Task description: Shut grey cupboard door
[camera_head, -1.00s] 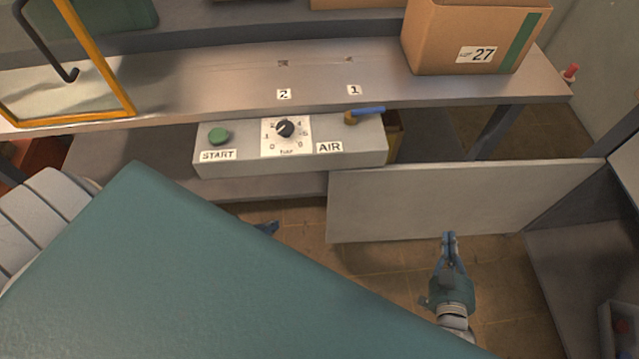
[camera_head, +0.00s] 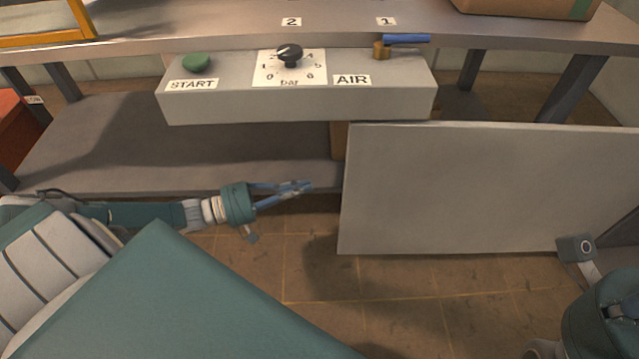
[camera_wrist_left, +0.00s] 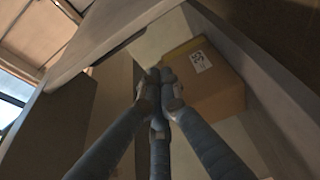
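The grey door (camera_head: 490,190) is a large flat panel standing upright below the bench at right in the head view. Its left edge is free and its right end runs out of the picture. My left gripper (camera_head: 308,186) is left of that edge, apart from it in the picture, with its fingers together and nothing between them. In the left wrist view the fingertips (camera_wrist_left: 160,77) also meet, in front of a brown box. My right gripper (camera_head: 605,320) shows only in part at the bottom right corner; its fingertips are hidden or cut off.
A control box (camera_head: 300,95) with a green button, a knob and a blue-handled valve is on the bench front. A brown carton (camera_wrist_left: 205,80) with a label fills part of the left wrist view. The tiled floor (camera_head: 400,290) before the door is clear.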

